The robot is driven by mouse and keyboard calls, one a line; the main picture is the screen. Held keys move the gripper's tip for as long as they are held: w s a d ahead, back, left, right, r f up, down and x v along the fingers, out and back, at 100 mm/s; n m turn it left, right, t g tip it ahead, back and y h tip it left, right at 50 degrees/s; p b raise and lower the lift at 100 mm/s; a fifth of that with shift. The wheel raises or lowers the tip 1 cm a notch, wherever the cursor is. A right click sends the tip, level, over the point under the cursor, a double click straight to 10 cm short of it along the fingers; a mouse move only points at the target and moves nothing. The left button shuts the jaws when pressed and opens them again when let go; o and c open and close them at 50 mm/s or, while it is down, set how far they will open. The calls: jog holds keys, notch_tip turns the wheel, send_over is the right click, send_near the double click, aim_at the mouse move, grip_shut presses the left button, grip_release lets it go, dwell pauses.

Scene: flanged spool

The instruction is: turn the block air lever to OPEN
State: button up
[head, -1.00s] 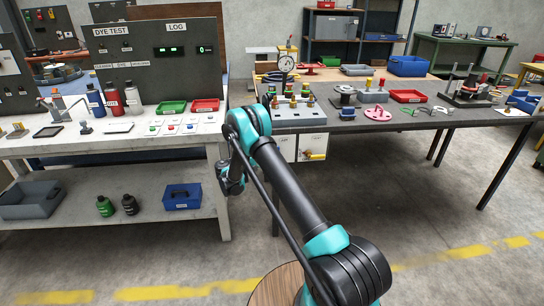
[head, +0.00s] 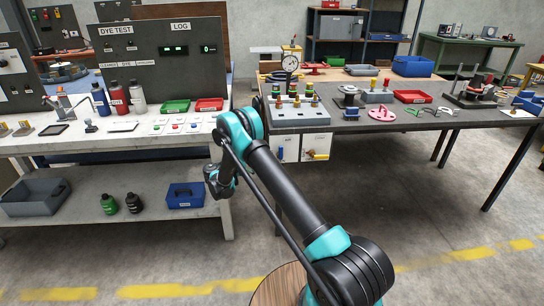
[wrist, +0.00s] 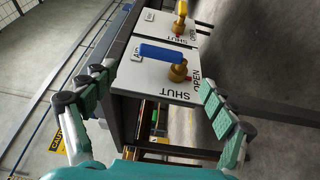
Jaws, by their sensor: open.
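The blue air lever (wrist: 162,53) sits on a brass valve body (wrist: 178,72) on a white panel (wrist: 145,75) marked AIR, SHUT and OPEN. In the wrist view the handle points left from the valve, away from the OPEN lettering; a small red mark shows beside the valve. My gripper (wrist: 153,84) is open and empty, its green-padded fingers spread either side of the panel's near part, apart from the lever. In the head view my gripper (head: 219,187) hangs by the left bench's right end, left of the white panels (head: 287,147); the blue lever is not clear there.
A second white panel with a yellow lever (wrist: 181,14) lies beyond the air panel; the yellow lever also shows in the head view (head: 317,155). The dark table (head: 420,122) stands above the panels. The white bench (head: 190,147) is close to my arm. Open floor lies between.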

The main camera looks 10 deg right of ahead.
jog(key=shift+v, duration=2.4)
jog(key=shift+r, duration=0.1)
jog(key=s+d+r+g+y, duration=0.1)
jog(key=s+d+r+y, duration=0.35)
jog(key=d, duration=0.45)
jog(key=s+d+r+g+y, duration=0.2)
jog(key=s+d+r+y, duration=0.1)
jog(key=s+d+r, duration=0.4)
jog(key=s+f+m+y, duration=0.1)
jog(key=s+y, duration=0.3)
jog(key=s, duration=1.1)
jog(key=s+f+m+y, duration=0.2)
jog(key=s+y, duration=0.3)
jog(key=s, duration=1)
jog(key=shift+d+m, duration=0.35)
jog(key=shift+m, duration=0.45)
